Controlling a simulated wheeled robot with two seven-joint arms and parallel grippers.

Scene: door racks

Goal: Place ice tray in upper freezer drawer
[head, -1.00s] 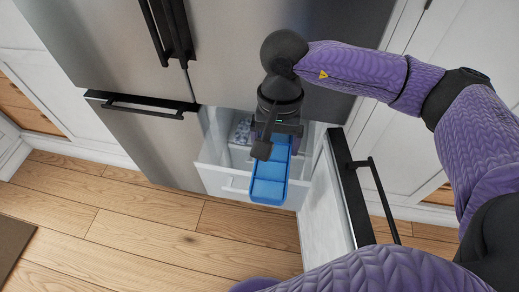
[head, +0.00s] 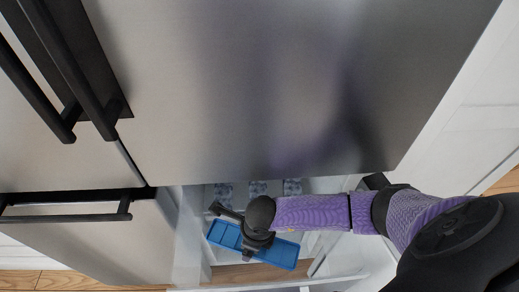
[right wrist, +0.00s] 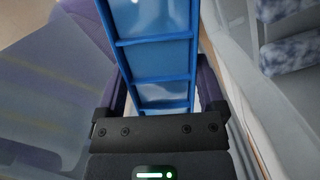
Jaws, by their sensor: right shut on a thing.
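The blue ice tray (head: 284,252), divided into compartments, lies across the freezer opening in the head view, with its middle behind my right gripper (head: 254,245). In the right wrist view the tray (right wrist: 155,55) runs away from the gripper (right wrist: 160,95), whose fingers are at its two sides. The gripper is shut on the tray. A pulled-out freezer drawer (head: 195,250) with a clear wall is around and below the tray; floor shows just under the tray, and I cannot tell its height over the drawer. My left gripper is out of view.
Several frosty blue-white packs (head: 258,187) lie at the back of the freezer, and some show in the right wrist view (right wrist: 290,52). The steel refrigerator door (head: 270,80) stands above my right arm. Black handles (head: 65,80) are at left.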

